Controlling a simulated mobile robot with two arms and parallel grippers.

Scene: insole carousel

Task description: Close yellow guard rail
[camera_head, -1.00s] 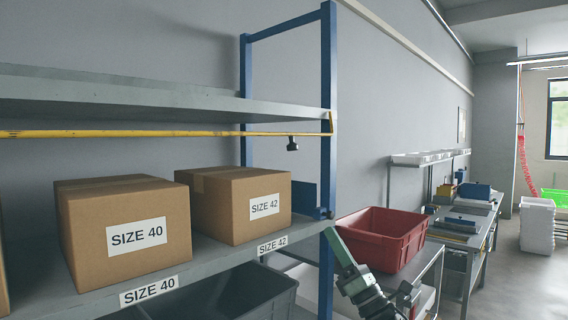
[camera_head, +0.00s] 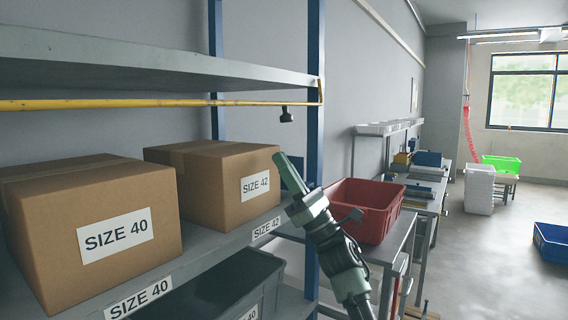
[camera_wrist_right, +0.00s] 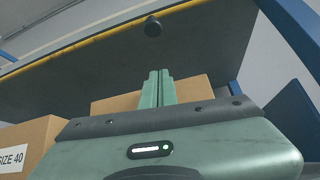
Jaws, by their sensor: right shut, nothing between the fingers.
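The yellow guard rail (camera_head: 150,104) runs level across the front of the shelf, just under the upper shelf board. A small black knob (camera_head: 286,115) hangs from it near the blue upright. In the right wrist view the rail (camera_wrist_right: 100,42) crosses the top, with the knob (camera_wrist_right: 153,27) above the fingers. My right gripper (camera_head: 283,160) is below the knob, apart from it, beside the SIZE 42 box. In the right wrist view its fingers (camera_wrist_right: 157,88) are together and empty. My left gripper is out of view.
The SIZE 40 box (camera_head: 75,225) and SIZE 42 box (camera_head: 215,190) sit on the lower shelf. The blue upright (camera_head: 316,60) stands right of the knob. A red crate (camera_head: 365,208) is on a table beyond my right arm. Open floor lies at the right.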

